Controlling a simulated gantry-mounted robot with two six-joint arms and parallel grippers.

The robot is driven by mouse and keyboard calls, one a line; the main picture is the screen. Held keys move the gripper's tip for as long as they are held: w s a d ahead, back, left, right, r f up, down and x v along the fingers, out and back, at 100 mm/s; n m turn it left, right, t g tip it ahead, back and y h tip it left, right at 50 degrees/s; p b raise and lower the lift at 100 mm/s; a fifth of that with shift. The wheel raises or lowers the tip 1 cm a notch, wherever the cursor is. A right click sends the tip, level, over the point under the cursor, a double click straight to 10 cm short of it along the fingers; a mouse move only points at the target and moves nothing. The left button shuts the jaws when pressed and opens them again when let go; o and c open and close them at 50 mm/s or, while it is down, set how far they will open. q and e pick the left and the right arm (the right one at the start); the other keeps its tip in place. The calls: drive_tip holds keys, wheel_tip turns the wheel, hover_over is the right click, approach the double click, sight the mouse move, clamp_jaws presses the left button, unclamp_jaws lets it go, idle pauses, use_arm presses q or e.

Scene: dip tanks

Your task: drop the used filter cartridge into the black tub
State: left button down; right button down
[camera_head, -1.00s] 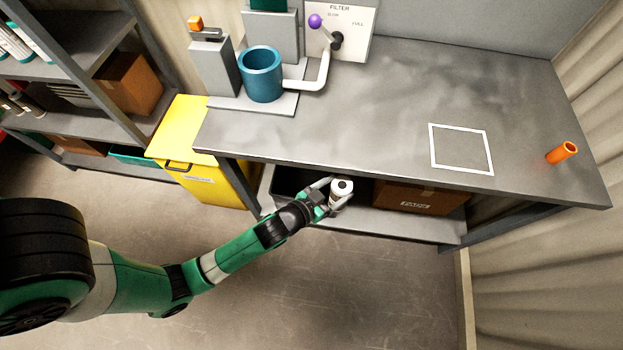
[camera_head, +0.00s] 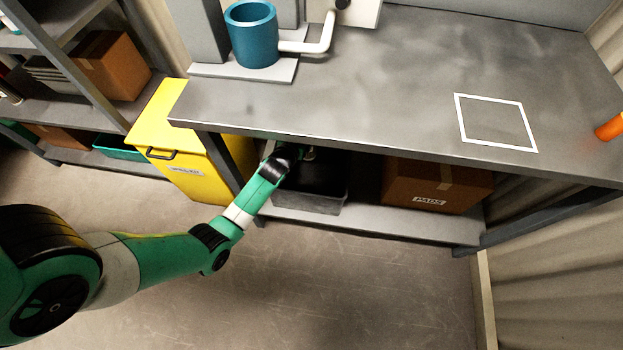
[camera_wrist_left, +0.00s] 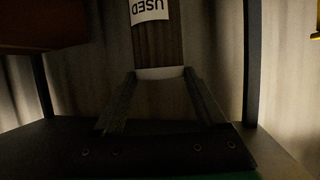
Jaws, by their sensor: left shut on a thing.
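The used filter cartridge (camera_wrist_left: 155,45), with a white label reading "USED", stands between the fingers of my left gripper (camera_wrist_left: 162,85) in the left wrist view. The gripper is shut on it. In the head view the left gripper (camera_head: 303,152) reaches under the bench top, above the rear of the black tub (camera_head: 305,203). The bench edge and shadow hide most of the gripper and cartridge there. The tub sits on the lower shelf, and its dark inside is hard to make out. My right gripper is not in view.
A cardboard box (camera_head: 437,185) marked "PADS" stands right of the tub on the lower shelf (camera_head: 400,218). A yellow bin (camera_head: 185,160) stands to the left. The bench top (camera_head: 360,90) hangs over the tub. A blue cylinder (camera_head: 252,35) stands on the bench.

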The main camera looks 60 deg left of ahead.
use_arm(q)
wheel_tip(320, 180, down, 5)
drive_tip(key=b, duration=0.4)
drive_tip(key=shift+f, duration=0.1)
unclamp_jaws()
drive_tip(key=shift+f, duration=0.1)
drive_tip(key=p+v, duration=0.5)
drive_tip(key=v, duration=0.6)
drive_tip(key=shift+s+d+r+p, duration=0.15)
drive_tip(key=shift+s+r+p, duration=0.1)
drive_tip(key=shift+p, duration=0.05)
